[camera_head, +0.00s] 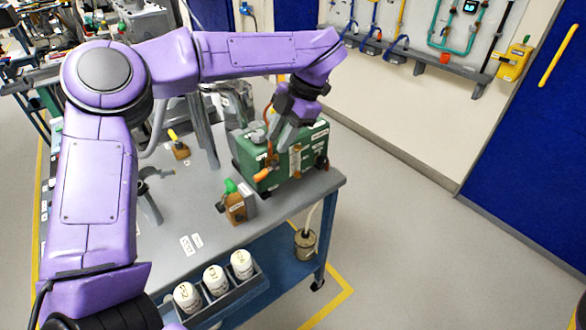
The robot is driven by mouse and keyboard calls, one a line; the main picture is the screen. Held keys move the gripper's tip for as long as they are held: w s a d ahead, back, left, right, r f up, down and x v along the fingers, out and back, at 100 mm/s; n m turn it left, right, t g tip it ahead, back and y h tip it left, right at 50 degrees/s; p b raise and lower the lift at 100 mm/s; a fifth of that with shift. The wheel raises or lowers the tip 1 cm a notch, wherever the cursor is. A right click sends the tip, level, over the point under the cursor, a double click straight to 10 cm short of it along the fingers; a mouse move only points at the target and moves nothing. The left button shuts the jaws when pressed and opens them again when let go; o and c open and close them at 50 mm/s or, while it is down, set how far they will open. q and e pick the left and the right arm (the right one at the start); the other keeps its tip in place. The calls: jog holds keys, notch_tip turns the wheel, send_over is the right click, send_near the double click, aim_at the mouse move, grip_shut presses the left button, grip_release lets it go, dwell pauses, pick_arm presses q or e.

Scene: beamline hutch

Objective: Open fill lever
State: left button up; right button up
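A green box-shaped unit (262,165) with small white labels stands on the grey table near its right end. An orange-tipped lever (262,174) shows low on its front, and an orange-brown curved part rises at its top left. I cannot read which label marks the fill lever. My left gripper (284,143) reaches down from the upper right, its grey fingers in front of the green unit's upper part. The fingers hide part of the unit. I cannot tell whether they are open, shut or touching it. My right gripper is not in view.
A brown block with a green handle (236,205) stands at the grey table's (185,215) front edge. A block with a yellow handle (179,147) is farther back. White bottles (215,280) sit in a tray below the front edge. Open floor lies to the right.

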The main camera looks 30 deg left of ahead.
aim_at(262, 173)
pick_arm(q)
jog(key=x, duration=1)
jog(key=shift+w+a+f+p, duration=0.15)
jog(key=shift+w+f+p, duration=0.05)
jog(key=shift+p, duration=0.2)
jog(key=shift+w+a+f, duration=0.1)
jog(key=shift+a+f, duration=0.05)
jog(key=shift+f, duration=0.05)
grip_shut()
